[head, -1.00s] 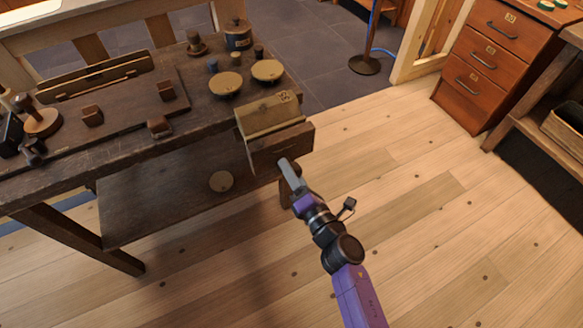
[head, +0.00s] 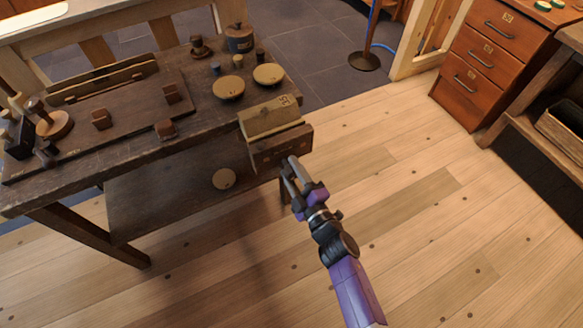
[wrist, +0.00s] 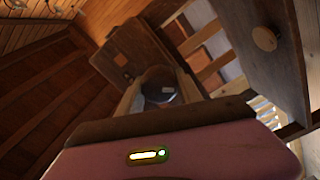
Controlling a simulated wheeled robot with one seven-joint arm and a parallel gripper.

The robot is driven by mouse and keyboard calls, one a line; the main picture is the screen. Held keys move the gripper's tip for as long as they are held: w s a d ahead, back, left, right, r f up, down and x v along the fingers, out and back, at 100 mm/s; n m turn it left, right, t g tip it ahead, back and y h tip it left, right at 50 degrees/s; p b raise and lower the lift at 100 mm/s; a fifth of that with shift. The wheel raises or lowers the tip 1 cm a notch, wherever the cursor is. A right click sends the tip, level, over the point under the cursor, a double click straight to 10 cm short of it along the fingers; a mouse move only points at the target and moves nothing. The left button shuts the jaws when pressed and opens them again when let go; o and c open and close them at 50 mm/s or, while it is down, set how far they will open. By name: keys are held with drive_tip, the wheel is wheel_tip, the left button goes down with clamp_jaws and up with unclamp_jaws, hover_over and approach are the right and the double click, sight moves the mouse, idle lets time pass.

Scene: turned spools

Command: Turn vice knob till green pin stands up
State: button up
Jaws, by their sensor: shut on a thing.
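The vice (head: 270,125) is a block with a pale top and a dark brown front jaw (head: 282,148) at the right end of the bench. My gripper (head: 289,167) is at that front jaw, with its two fingers shut on the vice knob. The fingers cover the knob in the head view. I cannot make out the green pin in either view. In the wrist view the pink gripper body (wrist: 215,160) and a dark edge fill the bottom. The glowing pill-shaped mark there is on my gripper.
The wooden floor right of the vice is clear.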

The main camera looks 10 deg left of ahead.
drive_tip(key=m+p, duration=0.1)
drive_tip(key=m, duration=0.3)
drive_tip(key=shift+d+m+p, duration=0.2)
drive_tip(key=shift+m+p, duration=0.15)
drive_tip(key=shift+m, duration=0.05)
drive_tip(key=m+p, duration=0.1)
drive_tip(key=m, duration=0.3)
drive_tip(key=shift+m, duration=0.3)
drive_tip(key=m+p, duration=0.1)
drive_tip(key=m, duration=0.3)
drive_tip(key=shift+m+p, duration=0.3)
drive_tip(key=shift+p, duration=0.05)
drive_tip(key=m, duration=0.4)
drive_tip(key=shift+d+f+p, duration=0.1)
drive_tip(key=shift+p, duration=0.3)
drive_tip(key=m, duration=0.5)
drive_tip(key=shift+f+p, duration=0.1)
drive_tip(key=shift+p, duration=0.2)
drive_tip(key=m, duration=0.4)
drive_tip(key=shift+m, duration=0.3)
drive_tip(key=m, duration=0.4)
drive_tip(key=shift+f+p, duration=0.15)
drive_tip(key=shift+p, duration=0.15)
drive_tip(key=shift+m, duration=2.4)
